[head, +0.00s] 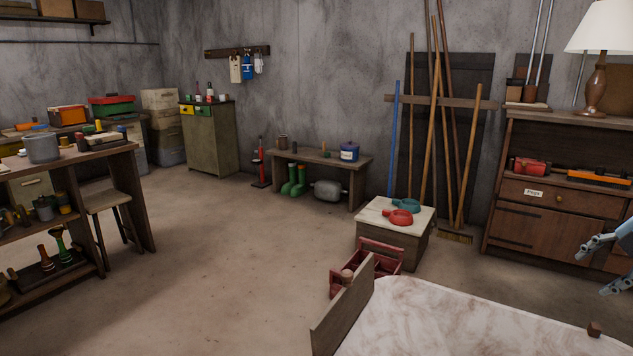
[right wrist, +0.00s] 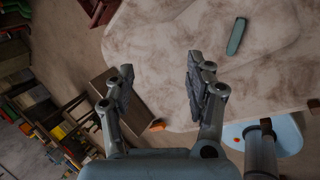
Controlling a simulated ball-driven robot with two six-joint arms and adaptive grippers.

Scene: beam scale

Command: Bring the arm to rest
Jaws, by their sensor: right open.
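My right gripper (head: 596,272) shows at the right edge of the head view, over the floor in front of the wooden cabinet and beyond the pale table. Its fingers are spread and point left; the rest of the arm is cut off. In the right wrist view the same gripper (right wrist: 158,80) is open with nothing between its fingers. The mottled pale tabletop (right wrist: 150,45) lies beyond the fingers there. My left gripper is in neither view.
A wooden cabinet (head: 545,222) stands behind my right gripper. Floor (head: 210,260) is clear at centre left.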

